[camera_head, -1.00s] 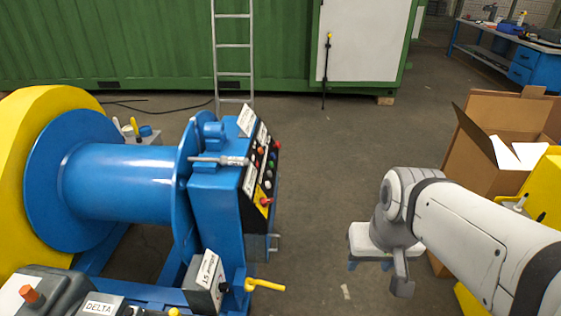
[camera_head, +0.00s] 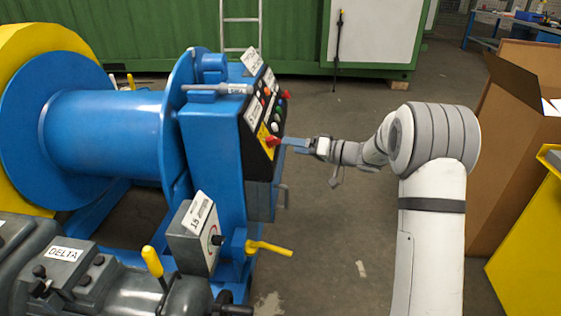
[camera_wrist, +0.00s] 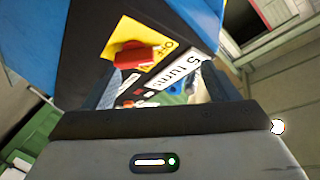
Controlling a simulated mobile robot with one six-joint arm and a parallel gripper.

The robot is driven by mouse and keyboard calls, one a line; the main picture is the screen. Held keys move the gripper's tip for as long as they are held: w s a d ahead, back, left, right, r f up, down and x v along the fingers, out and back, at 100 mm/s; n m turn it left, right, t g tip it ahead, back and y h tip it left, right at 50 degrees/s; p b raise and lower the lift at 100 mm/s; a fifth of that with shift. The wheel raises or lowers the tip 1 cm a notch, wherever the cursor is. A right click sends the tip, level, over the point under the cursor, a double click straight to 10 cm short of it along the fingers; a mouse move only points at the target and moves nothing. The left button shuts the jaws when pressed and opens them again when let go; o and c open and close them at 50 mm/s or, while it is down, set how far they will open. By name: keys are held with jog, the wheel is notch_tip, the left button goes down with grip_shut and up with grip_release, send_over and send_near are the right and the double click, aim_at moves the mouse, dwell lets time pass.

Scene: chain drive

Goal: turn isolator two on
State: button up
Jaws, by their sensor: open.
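A red handle (camera_head: 272,141) sits on a yellow plate (camera_head: 264,135) low on the black sloping panel of the blue machine. In the wrist view the red handle (camera_wrist: 137,56) lies just past the fingertips, nearer the left finger, and "OFF" shows on its yellow plate (camera_wrist: 122,33). My gripper (camera_head: 290,145) is open at the panel's right side, with its tips close to this handle; in the wrist view its fingers (camera_wrist: 162,80) are apart with nothing held. I cannot tell whether they touch the handle. No label that I can read names isolator two.
Another red knob (camera_head: 286,95) and several buttons sit higher on the panel. A yellow lever (camera_head: 268,248) and a grey box (camera_head: 195,238) stand below. A cardboard box (camera_head: 520,150) and a yellow machine (camera_head: 530,240) are at the right.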

aim_at(278, 142)
jog(key=shift+t+y, duration=0.3)
jog(key=shift+t, duration=0.6)
jog(key=shift+w+a+f+b, duration=0.4)
jog(key=shift+w+a+f, duration=0.1)
jog(key=shift+w+a, duration=0.6)
jog(key=shift+w+a+f+b, duration=0.4)
jog(key=shift+w+a+f, duration=0.1)
jog(key=shift+w+a, duration=0.55)
jog(key=shift+w+a+f+b, duration=0.45)
jog(key=shift+w+a, duration=0.45)
jog(key=shift+w, duration=0.35)
jog(key=shift+c, duration=0.5)
jog(key=c, duration=0.9)
